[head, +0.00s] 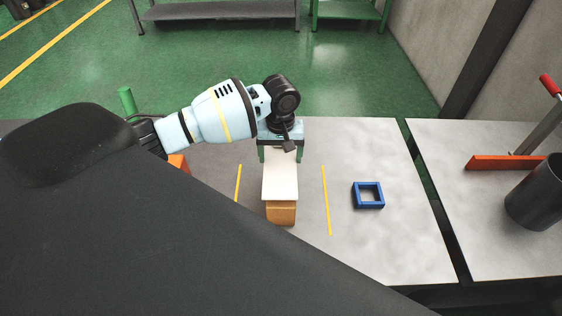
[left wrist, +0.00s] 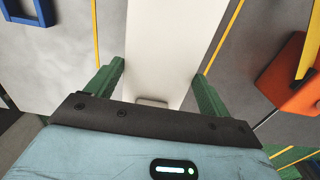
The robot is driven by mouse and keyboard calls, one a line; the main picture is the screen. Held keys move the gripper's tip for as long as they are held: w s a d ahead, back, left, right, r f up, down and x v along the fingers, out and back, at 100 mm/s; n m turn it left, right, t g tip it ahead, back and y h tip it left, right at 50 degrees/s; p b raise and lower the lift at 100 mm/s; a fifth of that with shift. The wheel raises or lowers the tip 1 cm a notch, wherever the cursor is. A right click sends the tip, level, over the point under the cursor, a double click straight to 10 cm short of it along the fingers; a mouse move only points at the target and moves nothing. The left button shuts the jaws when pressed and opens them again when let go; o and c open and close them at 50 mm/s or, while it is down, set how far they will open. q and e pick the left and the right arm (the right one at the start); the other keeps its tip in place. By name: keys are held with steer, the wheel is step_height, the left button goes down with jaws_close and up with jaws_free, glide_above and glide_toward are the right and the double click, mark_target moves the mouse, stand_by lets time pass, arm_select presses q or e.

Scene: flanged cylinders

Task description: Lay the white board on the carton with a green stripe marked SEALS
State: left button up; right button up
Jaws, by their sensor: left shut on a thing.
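The white board (head: 280,181) is a flat pale strip in the middle of the table. It also shows in the left wrist view (left wrist: 170,45), running between the green fingers. My left gripper (head: 281,153) is shut on its far end. A tan-orange carton (head: 281,214) shows under the near end of the board. The board covers most of its top, and I cannot tell whether they touch. No green stripe or SEALS marking can be made out on it. My right gripper is not in view.
Yellow lines (head: 326,200) flank the carton on the grey table (head: 400,240). A blue square frame (head: 381,195) lies to the right. An orange object (left wrist: 290,80) with a yellow strip is partly hidden by my arm in the head view. A dark cylinder (head: 540,195) stands far right.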

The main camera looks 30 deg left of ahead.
mark_target(281, 160)
arm_select(q)
steer(key=shift+w+f, duration=0.15)
steer(key=shift+f, duration=1.6)
steer(key=shift+f, duration=0.1)
steer(key=o, duration=0.9)
step_height(281, 160, up, 12)
steer(key=shift+d, duration=0.1)
